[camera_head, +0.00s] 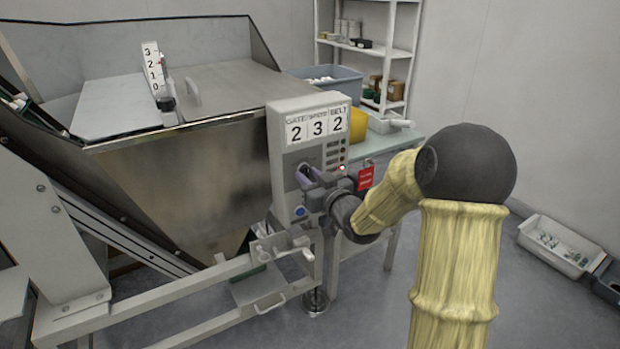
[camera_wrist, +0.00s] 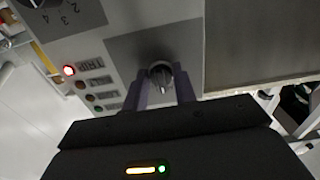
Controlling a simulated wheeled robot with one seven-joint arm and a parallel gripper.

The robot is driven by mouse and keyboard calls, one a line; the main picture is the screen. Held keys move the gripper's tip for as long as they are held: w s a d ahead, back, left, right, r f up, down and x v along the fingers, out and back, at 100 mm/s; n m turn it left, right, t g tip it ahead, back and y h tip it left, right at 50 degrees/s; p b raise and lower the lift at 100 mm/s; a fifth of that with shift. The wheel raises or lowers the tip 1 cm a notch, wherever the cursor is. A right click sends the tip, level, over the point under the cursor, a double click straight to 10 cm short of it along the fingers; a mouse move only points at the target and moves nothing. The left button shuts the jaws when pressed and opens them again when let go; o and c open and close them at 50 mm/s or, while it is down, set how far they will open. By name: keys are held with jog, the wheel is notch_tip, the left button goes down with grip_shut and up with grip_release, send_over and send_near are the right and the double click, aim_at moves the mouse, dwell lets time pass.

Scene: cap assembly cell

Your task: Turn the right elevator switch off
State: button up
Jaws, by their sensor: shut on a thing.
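The switch is a dark rotary knob (camera_wrist: 160,76) on a grey plate on the front of the control box (camera_head: 285,150). My gripper (camera_wrist: 161,84) has its two purple-grey fingers on either side of this knob and is shut on it. In the head view my gripper (camera_head: 314,175) reaches the box front from the right, and the fingers and wrist hide the knob there. I cannot read a label for the knob or its on or off marks.
The box shows number cards (camera_head: 317,126) reading 2, 3, 2. A red lamp (camera_wrist: 69,71) glows beside several dark lamps. A second dial (camera_wrist: 37,3) with numbers is near. A blue button (camera_head: 299,211) and red tag (camera_head: 365,178) are close to my gripper. A metal hopper (camera_head: 190,160) stands left.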

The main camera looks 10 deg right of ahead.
jog(key=n+b, duration=0.3)
jog(key=n, duration=0.1)
jog(key=shift+f+b, duration=0.2)
jog(key=shift+b, duration=0.15)
jog(key=shift+d+r+n+b, duration=0.1)
jog(key=shift+n+b, duration=0.8)
jog(key=shift+n, duration=0.3)
jog(key=shift+d+r+n+b, duration=0.1)
jog(key=shift+n+b, duration=0.75)
jog(key=shift+n, duration=0.35)
jog(key=o, duration=1)
jog(key=shift+r, duration=0.1)
